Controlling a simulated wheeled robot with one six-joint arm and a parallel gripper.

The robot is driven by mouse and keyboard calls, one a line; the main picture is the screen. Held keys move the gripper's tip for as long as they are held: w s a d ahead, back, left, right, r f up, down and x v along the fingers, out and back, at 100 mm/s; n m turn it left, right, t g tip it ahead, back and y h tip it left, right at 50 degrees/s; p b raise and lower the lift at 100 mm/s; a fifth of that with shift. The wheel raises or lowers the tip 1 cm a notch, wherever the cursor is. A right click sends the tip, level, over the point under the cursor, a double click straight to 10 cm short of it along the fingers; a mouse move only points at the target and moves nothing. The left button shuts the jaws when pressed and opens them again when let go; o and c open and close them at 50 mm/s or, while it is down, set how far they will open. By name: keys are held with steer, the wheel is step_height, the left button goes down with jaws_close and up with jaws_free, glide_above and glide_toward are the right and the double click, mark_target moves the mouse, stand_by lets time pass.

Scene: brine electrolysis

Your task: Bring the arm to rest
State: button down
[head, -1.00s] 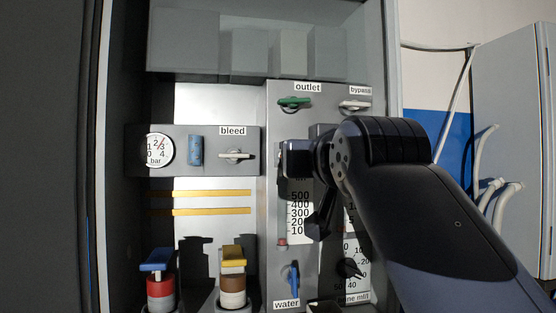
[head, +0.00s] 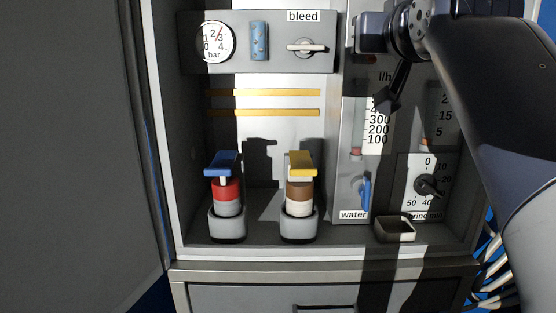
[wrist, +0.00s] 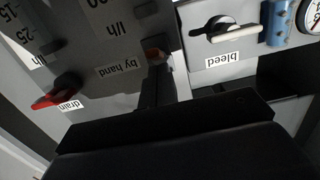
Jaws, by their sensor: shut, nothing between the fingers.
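My gripper (head: 387,101) hangs at the upper right of the head view, a thin dark shape pointing down in front of the l/h flow scale (head: 376,130). It is shut, with nothing visible in it. My dark arm comes in from the right and hides part of the panel behind. In the wrist view the gripper's dark body fills the bottom, with its finger (wrist: 155,82) pointing up towards the panel. I cannot tell how far the fingers are from the panel.
The bleed valve (head: 305,48) and pressure gauge (head: 218,42) are on the panel at left. Red (head: 226,193) and brown (head: 299,191) bottles stand in grey holders below. A blue water handle (head: 365,191) and small tray (head: 395,228) are lower right. The wrist view shows a red drain handle (wrist: 55,95).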

step_height(320, 180, up, 7)
steer(key=s+g+p, duration=0.2)
steer(key=g+p, duration=0.5)
steer(key=p, duration=0.9)
steer(key=shift+r+p, duration=0.15)
steer(key=shift+p, duration=0.2)
